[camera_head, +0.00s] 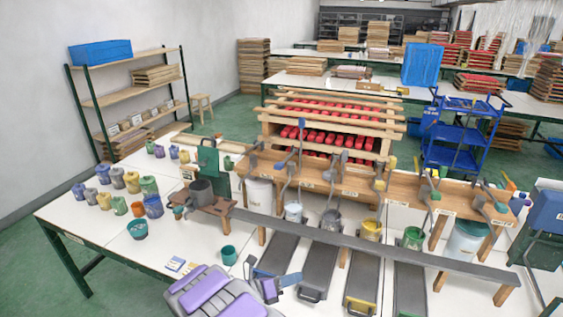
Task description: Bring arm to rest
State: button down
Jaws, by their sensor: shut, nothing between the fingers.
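My gripper (288,281) shows small at the bottom centre, beside my purple and grey body parts. It looks shut, with nothing visible in it. Most of my arm is hard to make out at the lower edge.
The white table (105,240) holds several paint jars, a teal bowl (138,229) and a teal cup (229,256). A blue cart (455,140) stands behind. Green floor is free at left.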

jog(key=s+d+r+m+g+y, duration=0.4)
jog(key=s+d+r+m+g, duration=0.75)
jog(key=s+d+m, duration=0.55)
jog(key=s+a+r+m+t+y, duration=0.1)
jog(key=s+a+r+m+y, duration=0.2)
jog(key=s+m+y, duration=0.2)
jog(key=s+a+r+m+t+y, duration=0.1)
jog(key=s+a+r+m+y, duration=0.2)
jog(key=s, duration=1.4)
jog(key=m+y, duration=0.3)
jog(key=m, duration=0.4)
jog(key=shift+s+m, duration=0.25)
jog(key=shift+m, duration=0.15)
